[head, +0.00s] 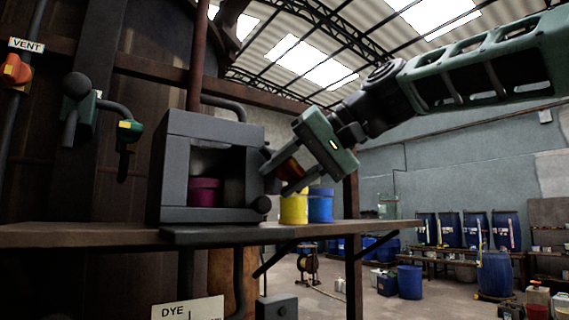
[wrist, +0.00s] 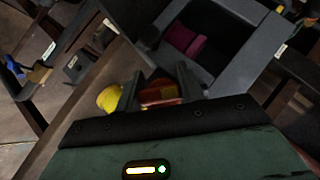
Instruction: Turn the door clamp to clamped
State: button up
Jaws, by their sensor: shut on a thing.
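My gripper (head: 288,178) is at the right side of a grey box (head: 228,128) on the shelf. It is shut on an orange-brown handle (head: 291,168), which I take for the door clamp. In the wrist view the handle (wrist: 160,93) sits between the two dark fingers. Its far end and mount are mostly hidden by the fingers, so I cannot tell its setting. The front of the box shows an open cavity with a magenta pot (head: 204,193) inside. The pot also shows in the wrist view (wrist: 184,40).
A yellow pot (head: 294,208) and a blue pot (head: 320,206) stand on the shelf (head: 100,236) close to my gripper. An orange vent handle (head: 15,72) and a green-tipped lever (head: 129,132) are at the left. A DYE sign (head: 188,309) hangs below.

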jog(key=n+t+h+p, duration=0.1)
jog(key=n+h+p, duration=0.1)
jog(key=h, duration=0.1)
jog(key=shift+d+t, duration=0.1)
jog(key=shift+t, duration=0.2)
jog(key=shift+w+d+f+n+t+h+p, duration=0.1)
jog(key=shift+n+t+h+p, duration=0.25)
jog(key=shift+h, duration=0.2)
jog(key=shift+w+d+f+n+t+h+p, duration=0.1)
jog(key=shift+n+t+h+p, duration=0.1)
jog(key=shift+n+t+h, duration=0.25)
jog(key=o, duration=1)
jog(key=b+v, duration=0.1)
jog(key=v, duration=1.6)
jog(key=shift+a+r, duration=0.2)
jog(key=shift+r, duration=0.15)
jog(key=shift+f, duration=0.1)
